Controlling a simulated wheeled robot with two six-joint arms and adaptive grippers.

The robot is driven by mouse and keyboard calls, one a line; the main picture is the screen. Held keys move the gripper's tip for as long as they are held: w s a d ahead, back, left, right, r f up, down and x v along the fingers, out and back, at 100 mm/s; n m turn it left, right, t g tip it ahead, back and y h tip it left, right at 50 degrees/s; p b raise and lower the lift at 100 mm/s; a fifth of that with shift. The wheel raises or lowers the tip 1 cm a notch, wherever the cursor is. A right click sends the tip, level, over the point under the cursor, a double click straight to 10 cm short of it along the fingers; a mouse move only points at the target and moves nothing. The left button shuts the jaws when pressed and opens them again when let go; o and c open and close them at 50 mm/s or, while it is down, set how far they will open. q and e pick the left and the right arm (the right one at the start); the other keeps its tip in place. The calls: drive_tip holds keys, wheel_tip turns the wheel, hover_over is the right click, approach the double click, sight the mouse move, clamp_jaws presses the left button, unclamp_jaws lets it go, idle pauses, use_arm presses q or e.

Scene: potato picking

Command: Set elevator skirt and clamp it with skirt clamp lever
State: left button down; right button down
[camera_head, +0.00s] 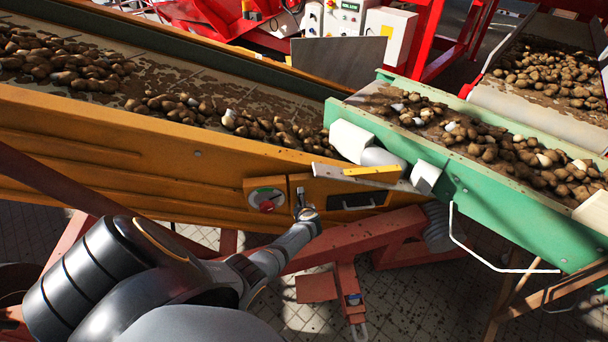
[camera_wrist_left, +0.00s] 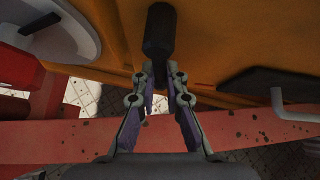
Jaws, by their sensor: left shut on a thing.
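My left gripper (camera_head: 306,212) is at the orange side panel of the elevator, and it also shows in the left wrist view (camera_wrist_left: 160,72). Its fingertips are shut on the lower end of a short dark handle, which looks like the skirt clamp lever (camera_wrist_left: 159,28). In the head view the lever (camera_head: 300,192) is small and partly hidden by the gripper. A grey strip, perhaps the skirt (camera_head: 335,172), runs slanted along the panel's top edge with a yellow bar (camera_head: 371,171) on it. I cannot tell whether it is clamped. My right gripper is not in view.
A round dial with a red knob (camera_head: 267,206) is left of the lever. A dark slot handle (camera_head: 357,200) is to its right. A green conveyor (camera_head: 478,182) with potatoes stands at right. A red frame beam (camera_head: 345,243) runs below the panel.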

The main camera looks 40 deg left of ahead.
use_arm(q)
drive_tip(key=shift+s+a+r+y, duration=0.1)
drive_tip(key=shift+a+y, duration=0.1)
drive_tip(key=shift+y, duration=0.1)
drive_tip(key=shift+m, duration=0.3)
drive_tip(key=c, duration=1.4)
unclamp_jaws()
drive_tip(key=shift+s, duration=0.15)
drive_tip(key=v, duration=1.1)
drive_tip(key=shift+d+r, duration=0.3)
drive_tip(key=shift+r, duration=0.05)
